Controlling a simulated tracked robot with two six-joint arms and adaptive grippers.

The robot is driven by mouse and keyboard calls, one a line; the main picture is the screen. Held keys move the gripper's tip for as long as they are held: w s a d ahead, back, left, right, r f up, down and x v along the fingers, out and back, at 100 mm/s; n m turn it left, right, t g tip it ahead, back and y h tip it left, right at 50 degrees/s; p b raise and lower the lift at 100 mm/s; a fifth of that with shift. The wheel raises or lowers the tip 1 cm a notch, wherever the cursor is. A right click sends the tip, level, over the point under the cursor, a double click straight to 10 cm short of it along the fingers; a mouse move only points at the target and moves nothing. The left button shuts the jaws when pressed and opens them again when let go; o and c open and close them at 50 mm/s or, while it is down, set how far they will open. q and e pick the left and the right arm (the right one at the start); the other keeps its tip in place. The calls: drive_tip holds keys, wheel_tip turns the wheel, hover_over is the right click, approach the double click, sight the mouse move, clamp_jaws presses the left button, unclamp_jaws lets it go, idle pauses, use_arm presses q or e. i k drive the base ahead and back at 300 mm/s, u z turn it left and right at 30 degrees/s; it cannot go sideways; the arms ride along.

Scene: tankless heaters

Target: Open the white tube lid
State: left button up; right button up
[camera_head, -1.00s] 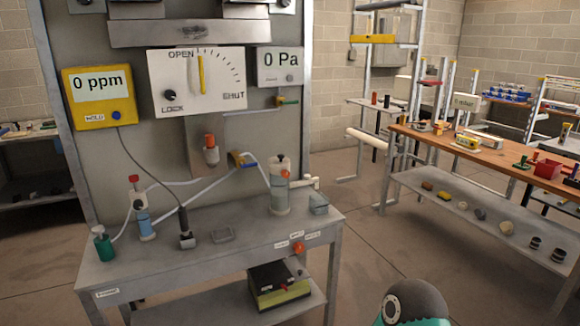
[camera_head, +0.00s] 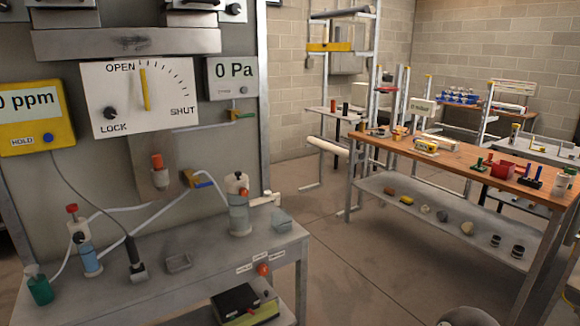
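A white tube (camera_head: 328,146) lies level at the left end of the wooden bench, near the metal rack. A second white cylinder (camera_head: 440,140) lies on the bench top beside a yellow item. A short white pipe piece (camera_head: 264,199) sticks out by the grey panel's right edge. I cannot tell which of these is the tube with the lid, and no lid can be made out. Neither of my grippers is in view. Only a rounded grey part of my arm shows at the bottom edge, right of centre.
A grey metal workbench (camera_head: 190,290) stands close on the left, with bottles, hoses and a clear cylinder (camera_head: 240,215).

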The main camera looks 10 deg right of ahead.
sight(237, 179)
drive_tip(key=z, duration=0.25)
drive_tip(key=i, duration=1.8)
drive_tip(key=u, duration=0.85)
drive_tip(key=k, duration=0.85)
drive_tip(key=u, duration=0.15)
drive_tip(key=i, duration=0.85)
drive_tip(key=z, duration=0.05)
